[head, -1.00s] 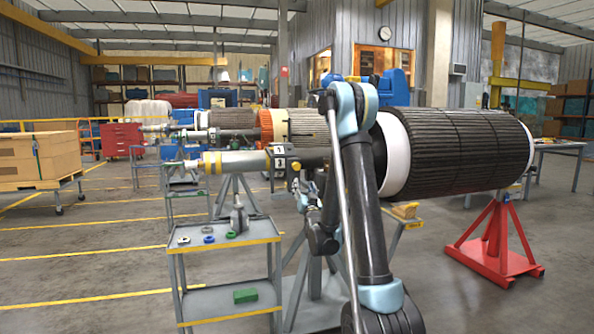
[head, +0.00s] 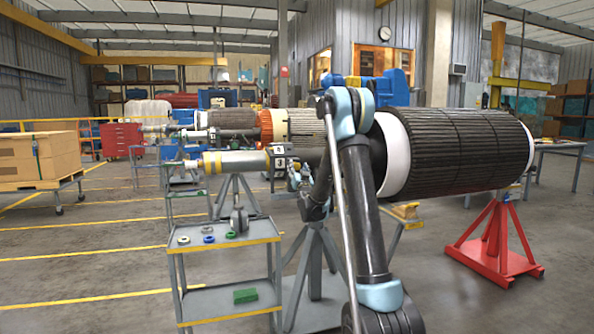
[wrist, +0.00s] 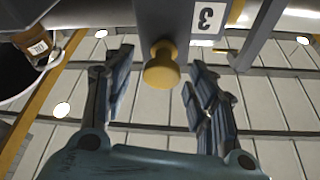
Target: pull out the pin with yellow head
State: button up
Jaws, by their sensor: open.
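The pin's yellow round head (wrist: 161,68) hangs below a grey block with a white "3" label (wrist: 208,17) in the wrist view. My gripper (wrist: 159,63) is open, with one finger on each side of the yellow head and a visible gap on both sides. In the head view my gripper (head: 297,176) is up at the numbered block (head: 280,162) on the rotor's shaft (head: 235,162). The yellow head cannot be made out there, behind my gripper. The pin's shank is hidden in the block.
The large dark rotor (head: 465,150) rests at right on a red stand (head: 497,240). A grey cart (head: 222,300) with several rings and a green box (head: 245,296) stands below left of my gripper.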

jog(key=shift+x, duration=0.9)
grip_shut()
jog(key=shift+s+d+f, duration=0.1)
jog(key=shift+s+d, duration=0.15)
jog(key=shift+s, duration=0.65)
jog(key=shift+s+d, duration=0.25)
jog(key=shift+s, duration=0.6)
grip_release()
jog(key=shift+s, duration=0.1)
jog(key=v, duration=1.2)
